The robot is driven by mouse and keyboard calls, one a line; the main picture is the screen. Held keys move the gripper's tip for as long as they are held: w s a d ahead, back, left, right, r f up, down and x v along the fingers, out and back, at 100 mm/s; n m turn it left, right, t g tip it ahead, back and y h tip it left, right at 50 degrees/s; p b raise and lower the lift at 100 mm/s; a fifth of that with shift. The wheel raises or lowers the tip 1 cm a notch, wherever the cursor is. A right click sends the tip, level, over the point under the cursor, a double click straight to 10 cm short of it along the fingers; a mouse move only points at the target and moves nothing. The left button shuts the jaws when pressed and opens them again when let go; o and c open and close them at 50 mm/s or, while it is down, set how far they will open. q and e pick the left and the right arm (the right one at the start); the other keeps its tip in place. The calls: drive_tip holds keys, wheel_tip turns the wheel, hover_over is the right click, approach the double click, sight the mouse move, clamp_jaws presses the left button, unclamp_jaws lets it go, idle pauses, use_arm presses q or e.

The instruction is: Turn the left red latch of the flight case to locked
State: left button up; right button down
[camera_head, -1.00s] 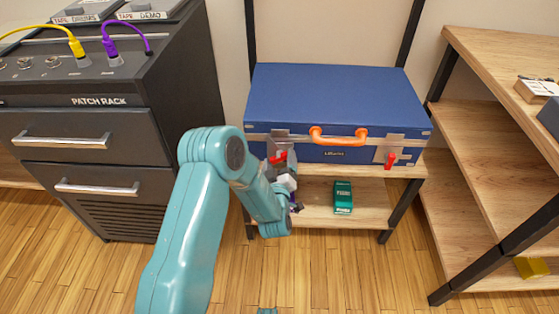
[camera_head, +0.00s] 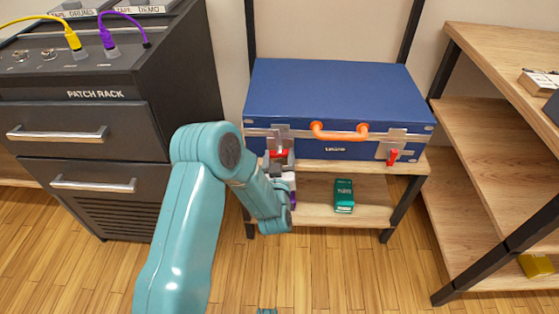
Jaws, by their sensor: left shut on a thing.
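The blue flight case (camera_head: 335,105) lies closed on a wooden shelf stand, its orange handle (camera_head: 339,132) facing me. The left red latch (camera_head: 279,153) is at the case's front left, below a metal plate, and is partly hidden by my left gripper (camera_head: 279,162). My left gripper reaches up to it from below and is shut on it. The exact angle of this latch is hard to tell. The right red latch (camera_head: 392,157) hangs roughly upright at the front right, untouched.
The black patch rack (camera_head: 85,95) with drawers stands close on the left. A teal box (camera_head: 344,196) lies on the stand's lower shelf (camera_head: 316,210). A wooden shelf unit (camera_head: 490,150) stands on the right. The floor in front is clear.

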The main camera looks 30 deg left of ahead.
use_arm(q)
drive_tip(key=shift+r+m+b, duration=0.1)
drive_tip(key=shift+m+b, duration=0.3)
drive_tip(key=shift+m, duration=0.6)
drive_tip(key=o, duration=1.1)
drive_tip(key=shift+c, duration=0.2)
